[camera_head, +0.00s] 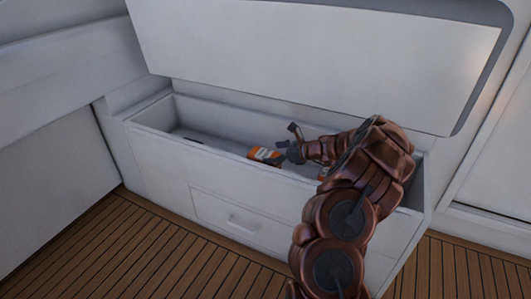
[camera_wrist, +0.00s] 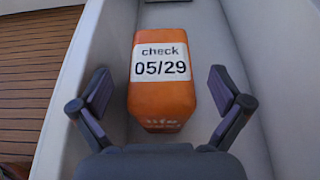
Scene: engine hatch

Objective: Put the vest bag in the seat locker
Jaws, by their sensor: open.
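The orange vest bag (camera_wrist: 162,101) has a white label reading "check 05/29". In the wrist view it is inside the seat locker (camera_wrist: 90,75), close to the locker's floor. In the head view the bag (camera_head: 263,154) shows inside the open locker (camera_head: 150,129), partly hidden by the locker's front wall and my gripper. My gripper (camera_head: 284,146) reaches down into the locker from the right. In the wrist view my gripper (camera_wrist: 160,98) is open, with one finger on each side of the bag's near end and a visible gap on both sides.
The raised white lid (camera_head: 320,60) stands open behind the locker. A drawer front (camera_head: 240,218) is below. The wooden floor (camera_head: 130,245) in front is clear.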

